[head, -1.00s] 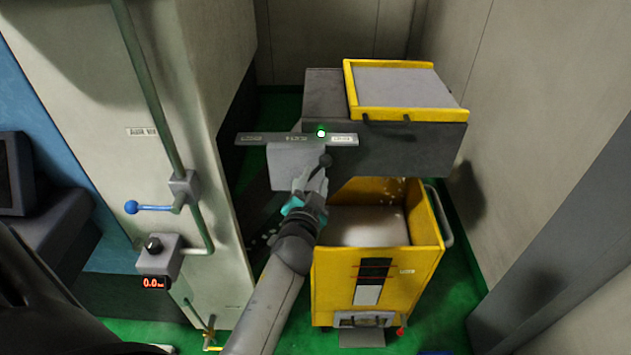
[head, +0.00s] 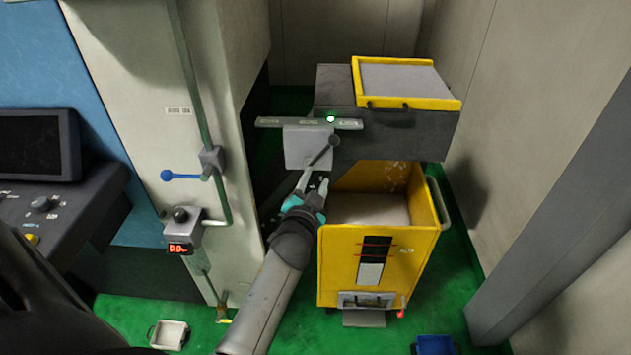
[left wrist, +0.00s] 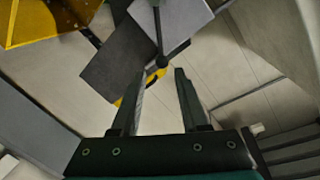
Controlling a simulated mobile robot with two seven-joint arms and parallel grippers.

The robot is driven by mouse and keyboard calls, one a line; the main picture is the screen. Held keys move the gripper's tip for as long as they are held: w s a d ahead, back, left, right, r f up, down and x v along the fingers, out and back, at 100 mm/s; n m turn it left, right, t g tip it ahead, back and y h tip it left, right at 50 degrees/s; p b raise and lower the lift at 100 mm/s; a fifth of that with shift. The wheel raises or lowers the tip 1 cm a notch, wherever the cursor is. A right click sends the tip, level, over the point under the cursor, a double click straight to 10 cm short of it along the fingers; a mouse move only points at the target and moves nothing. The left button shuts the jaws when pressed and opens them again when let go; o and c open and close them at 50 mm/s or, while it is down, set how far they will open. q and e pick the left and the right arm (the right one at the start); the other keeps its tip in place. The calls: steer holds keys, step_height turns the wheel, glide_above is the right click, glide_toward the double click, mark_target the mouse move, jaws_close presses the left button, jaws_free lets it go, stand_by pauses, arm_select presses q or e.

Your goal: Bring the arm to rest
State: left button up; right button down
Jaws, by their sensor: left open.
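My left arm (head: 268,290) reaches in from the bottom of the head view. Its gripper (head: 304,182) is open and empty, just below a grey plate (head: 308,146) with a dark lever (head: 322,151). The lever ends in a round black knob (head: 333,141). In the left wrist view the two fingers of the gripper (left wrist: 160,72) stand apart. The lever (left wrist: 157,25) and its knob (left wrist: 158,61) show ahead of the fingertips; I cannot tell the exact gap. My right gripper is not in view.
A yellow cart (head: 340,265) stands beside the arm, under a grey chute with a yellow-framed top (head: 408,103). A pale cabinet (head: 165,75) with a blue-handled valve (head: 180,176) is on the left. A white tray (head: 169,334) and a blue bin (head: 434,345) are on the green floor.

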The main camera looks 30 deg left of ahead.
arm_select(q)
steer(key=shift+f, duration=0.1)
stand_by(0.3)
steer(key=s+d+f+g+h+b, duration=0.25)
steer(key=s+f, duration=0.25)
steer(key=f, duration=0.8)
steer(key=s+d+f+g+h+b, duration=0.15)
steer(key=s+d+f+b, duration=0.3)
steer(key=f, duration=0.85)
steer(key=s+d+f+g+h+b, duration=0.1)
steer(key=s+d+f+g+b, duration=0.35)
steer(key=f, duration=0.85)
steer(key=s+f+g+b, duration=0.2)
steer(key=s+f, duration=0.5)
steer(key=s, duration=0.3)
steer(key=s+f+g+b, duration=0.2)
steer(key=s+f, duration=0.5)
steer(key=s, duration=0.4)
steer(key=s+f+g+h+b, duration=0.1)
steer(key=s+f+g+b, duration=0.1)
steer(key=s+f, duration=0.5)
steer(key=s, duration=0.4)
steer(key=shift+d+n, duration=0.3)
